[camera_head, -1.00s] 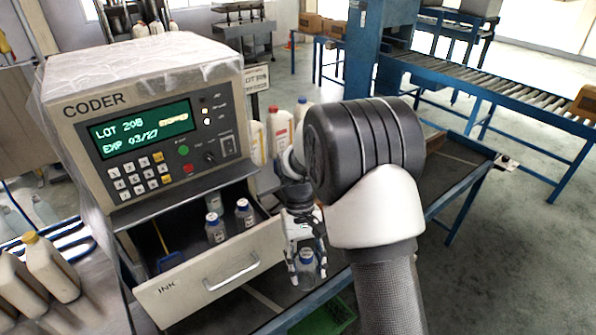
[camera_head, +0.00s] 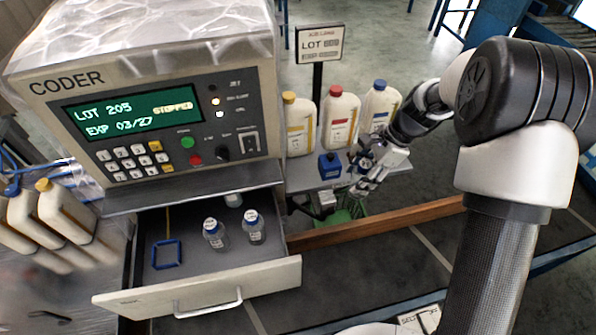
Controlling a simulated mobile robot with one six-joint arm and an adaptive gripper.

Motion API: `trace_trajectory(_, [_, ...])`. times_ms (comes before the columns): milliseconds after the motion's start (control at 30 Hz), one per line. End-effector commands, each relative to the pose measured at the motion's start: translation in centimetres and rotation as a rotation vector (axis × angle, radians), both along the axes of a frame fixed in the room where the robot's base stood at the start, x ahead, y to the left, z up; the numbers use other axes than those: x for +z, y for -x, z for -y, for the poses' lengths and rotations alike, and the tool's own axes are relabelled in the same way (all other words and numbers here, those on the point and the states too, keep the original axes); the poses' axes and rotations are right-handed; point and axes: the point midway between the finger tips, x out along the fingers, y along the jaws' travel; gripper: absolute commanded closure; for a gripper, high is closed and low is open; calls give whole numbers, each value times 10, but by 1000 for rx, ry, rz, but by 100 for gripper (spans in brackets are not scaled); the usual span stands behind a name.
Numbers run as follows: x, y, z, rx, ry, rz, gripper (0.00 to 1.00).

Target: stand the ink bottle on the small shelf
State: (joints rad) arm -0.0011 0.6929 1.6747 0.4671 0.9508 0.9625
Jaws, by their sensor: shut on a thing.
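My gripper (camera_head: 371,178) is at the right, in front of the jugs and by the right part of the small shelf (camera_head: 303,180). It is shut on the ink bottle, a small clear bottle with a blue cap (camera_head: 364,161). The fingers hide much of the bottle, and I cannot tell whether it touches the shelf.
The shelf bears a yellow-capped jug (camera_head: 297,125), a red-capped jug (camera_head: 339,120), a blue-capped jug (camera_head: 380,108) and a small blue object (camera_head: 330,166). A sign (camera_head: 319,45) stands behind. The open drawer (camera_head: 210,285) juts out below the coder (camera_head: 150,100). A green bin (camera_head: 345,218) is below the shelf.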

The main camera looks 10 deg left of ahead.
Motion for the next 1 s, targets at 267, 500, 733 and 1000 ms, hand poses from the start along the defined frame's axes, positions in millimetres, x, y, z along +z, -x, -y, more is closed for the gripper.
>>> trace_trajectory(267, [-2, -22, -61, -16, -1, 2, 79])
trace_trajectory(500, [-2, -43, -122, -15, 0, 3, 79])
trace_trajectory(733, [-1, -61, -174, -16, -1, 3, 79])
trace_trajectory(1000, [-20, -65, -184, -21, 1, 0, 79])
